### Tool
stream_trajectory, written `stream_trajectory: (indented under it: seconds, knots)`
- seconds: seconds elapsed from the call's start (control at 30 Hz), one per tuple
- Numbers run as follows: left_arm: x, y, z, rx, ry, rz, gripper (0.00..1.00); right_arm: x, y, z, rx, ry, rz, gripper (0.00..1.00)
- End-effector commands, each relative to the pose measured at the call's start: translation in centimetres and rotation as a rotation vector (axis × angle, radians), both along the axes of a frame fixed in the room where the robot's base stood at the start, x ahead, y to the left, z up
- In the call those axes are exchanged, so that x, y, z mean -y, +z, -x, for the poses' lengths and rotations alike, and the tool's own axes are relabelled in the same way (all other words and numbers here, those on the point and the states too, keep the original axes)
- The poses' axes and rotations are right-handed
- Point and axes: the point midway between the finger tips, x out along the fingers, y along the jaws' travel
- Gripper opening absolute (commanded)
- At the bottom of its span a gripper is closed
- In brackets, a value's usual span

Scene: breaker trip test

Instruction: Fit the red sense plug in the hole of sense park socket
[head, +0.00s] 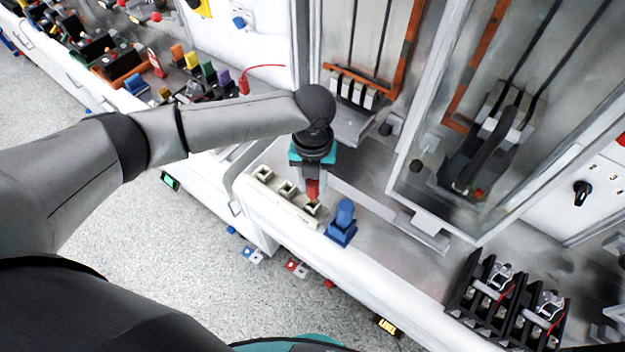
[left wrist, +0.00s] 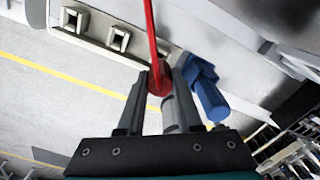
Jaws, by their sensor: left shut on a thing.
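My left gripper (head: 313,188) points down over the front ledge, shut on the red sense plug (head: 312,190). In the left wrist view the red plug (left wrist: 160,80) sits between the two fingertips, with its red lead running up. A white socket strip (head: 275,195) with several square holes lies along the ledge. The plug is over the right-end socket (head: 312,208); whether its tip is inside the hole cannot be told. In the left wrist view two empty sockets (left wrist: 118,38) show to the left of the plug. My right gripper is not in view.
A blue plug-like block (head: 342,222) stands on the ledge just right of the plug, close to the fingers in the left wrist view (left wrist: 208,90). A glazed cabinet door (head: 440,110) stands behind. Black holders (head: 505,300) stand at the lower right.

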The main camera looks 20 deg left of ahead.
Motion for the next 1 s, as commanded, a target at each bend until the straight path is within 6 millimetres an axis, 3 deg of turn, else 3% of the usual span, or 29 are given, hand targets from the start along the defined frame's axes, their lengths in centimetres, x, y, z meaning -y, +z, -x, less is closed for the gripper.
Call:
stream_trajectory:
  seconds: [1.0]
  knots:
    - [0.0,-1.4,0.0,0.000,0.000,0.000,0.00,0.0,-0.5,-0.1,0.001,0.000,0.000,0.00]
